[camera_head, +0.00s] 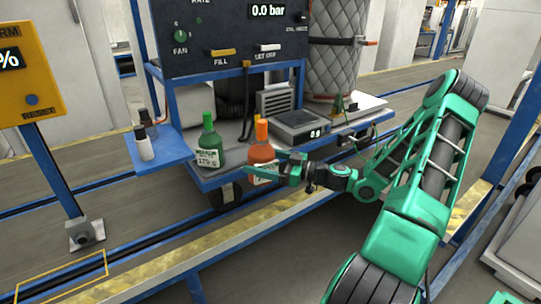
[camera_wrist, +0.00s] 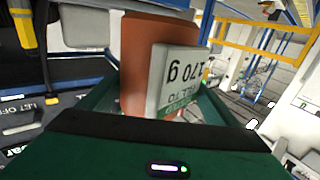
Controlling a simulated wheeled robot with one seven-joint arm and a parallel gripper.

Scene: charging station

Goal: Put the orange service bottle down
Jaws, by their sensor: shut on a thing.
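The orange service bottle (camera_head: 262,148) is upright at the front edge of the cart's lower shelf (camera_head: 225,176), with its pale label partly behind my fingers. My gripper (camera_head: 274,167) reaches in from the right and is shut on the bottle's body. In the head view the bottle's base overlaps the shelf's front edge, and I cannot tell whether it touches the shelf. In the wrist view the bottle (camera_wrist: 140,65) stands between the fingers, its label (camera_wrist: 180,80) showing "170 g" upside down.
A green bottle (camera_head: 209,142) stands close on the left. A scale (camera_head: 300,122) sits behind on the right. A blue side shelf (camera_head: 165,152) holds small dark-and-white bottles (camera_head: 144,145). Blue uprights and a yellow-striped floor edge (camera_head: 180,255) lie around the cart.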

